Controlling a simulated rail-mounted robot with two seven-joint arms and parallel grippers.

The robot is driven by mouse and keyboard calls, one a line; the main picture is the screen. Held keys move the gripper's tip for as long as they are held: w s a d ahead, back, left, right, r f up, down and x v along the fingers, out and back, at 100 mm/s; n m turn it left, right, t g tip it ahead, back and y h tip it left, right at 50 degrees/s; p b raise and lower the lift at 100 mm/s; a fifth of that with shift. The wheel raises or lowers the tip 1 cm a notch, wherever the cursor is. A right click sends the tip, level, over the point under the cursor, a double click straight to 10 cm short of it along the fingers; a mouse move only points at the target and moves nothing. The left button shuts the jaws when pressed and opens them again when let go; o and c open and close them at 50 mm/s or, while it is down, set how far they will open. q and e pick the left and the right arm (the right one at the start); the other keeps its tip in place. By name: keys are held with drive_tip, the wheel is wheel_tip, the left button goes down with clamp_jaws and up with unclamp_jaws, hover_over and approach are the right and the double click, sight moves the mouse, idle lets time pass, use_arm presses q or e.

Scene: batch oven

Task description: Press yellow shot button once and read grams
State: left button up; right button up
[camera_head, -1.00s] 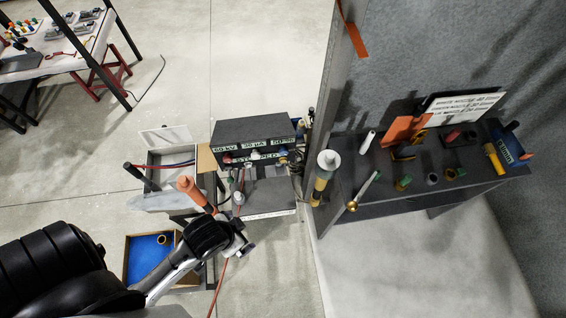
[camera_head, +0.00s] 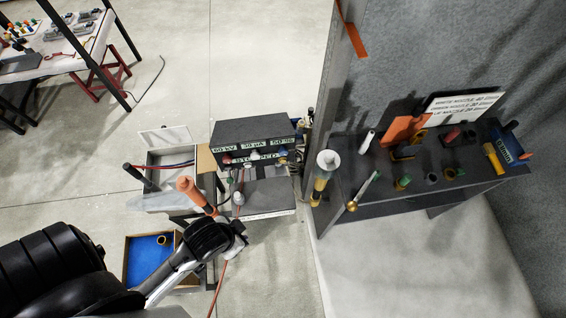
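A dark control box (camera_head: 250,130) with three pale readout labels (camera_head: 253,147) on its front stands at the centre; the characters are too small to read surely. Small knobs or buttons in red, white and blue sit below the labels. A small yellowish part (camera_head: 283,161) is at the right end of that row; I cannot tell whether it is the shot button. My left gripper (camera_head: 240,238) is in front of the box and below it in the picture, apart from the row. Its fingers are too small and dark to judge. My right gripper is not in view.
A clear-topped cylinder (camera_head: 327,163) and dark shelf (camera_head: 420,195) with tools stand right, by a grey post (camera_head: 328,110).

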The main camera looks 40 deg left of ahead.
use_arm(q)
drive_tip(key=shift+a, duration=0.2)
clamp_jaws()
drive_tip(key=shift+d, duration=0.15)
idle(0.4)
